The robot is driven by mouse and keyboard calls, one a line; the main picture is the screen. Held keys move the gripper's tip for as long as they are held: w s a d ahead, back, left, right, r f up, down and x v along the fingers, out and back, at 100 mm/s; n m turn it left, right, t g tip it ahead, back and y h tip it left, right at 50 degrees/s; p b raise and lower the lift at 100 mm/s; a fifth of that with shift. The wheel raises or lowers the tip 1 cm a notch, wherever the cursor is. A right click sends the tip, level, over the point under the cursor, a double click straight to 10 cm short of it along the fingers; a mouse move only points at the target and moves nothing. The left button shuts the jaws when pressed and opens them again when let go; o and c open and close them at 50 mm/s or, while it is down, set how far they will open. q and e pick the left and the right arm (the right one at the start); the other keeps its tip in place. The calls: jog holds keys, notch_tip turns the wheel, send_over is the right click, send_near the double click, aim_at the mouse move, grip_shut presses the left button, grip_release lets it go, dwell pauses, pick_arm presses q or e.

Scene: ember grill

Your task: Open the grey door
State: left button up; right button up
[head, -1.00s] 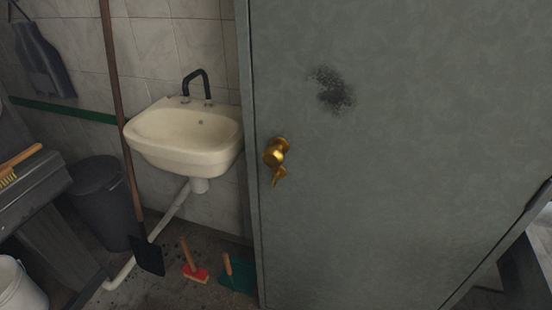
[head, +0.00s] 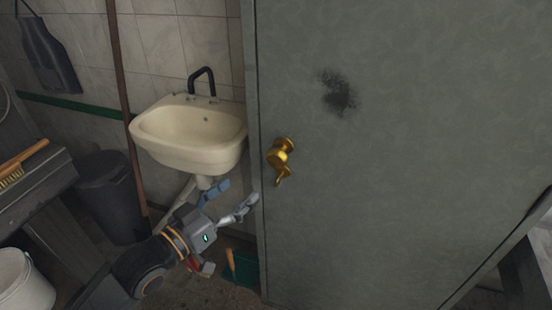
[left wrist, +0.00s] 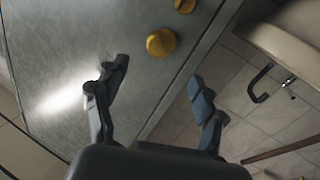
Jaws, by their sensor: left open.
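The grey door (head: 400,150) fills the right half of the head view and looks closed, with a dark smudge near its upper middle. Its brass knob (head: 281,152) sits near the door's left edge, with a small brass piece hanging below it. My left gripper (head: 236,198) is open and empty, below and left of the knob in the head view. In the left wrist view the knob (left wrist: 161,42) lies beyond my open left fingers (left wrist: 160,88), apart from them, with the door (left wrist: 75,60) behind. My right gripper is not in view.
A cream sink (head: 190,135) with a black tap hangs on the tiled wall left of the door. A long pole (head: 124,90), a dark bin (head: 104,195), a white bucket (head: 22,280) and a bench (head: 35,185) with a brush stand at left. A green dustpan (head: 243,268) lies on the floor.

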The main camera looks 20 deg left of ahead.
aim_at(273, 162)
pick_arm(q)
jog(key=p+x, duration=0.2)
jog(key=x, duration=1.1)
jog(key=shift+w+d+p, duration=0.15)
jog(key=shift+w+p, duration=0.15)
jog(key=shift+w, duration=0.05)
grip_shut()
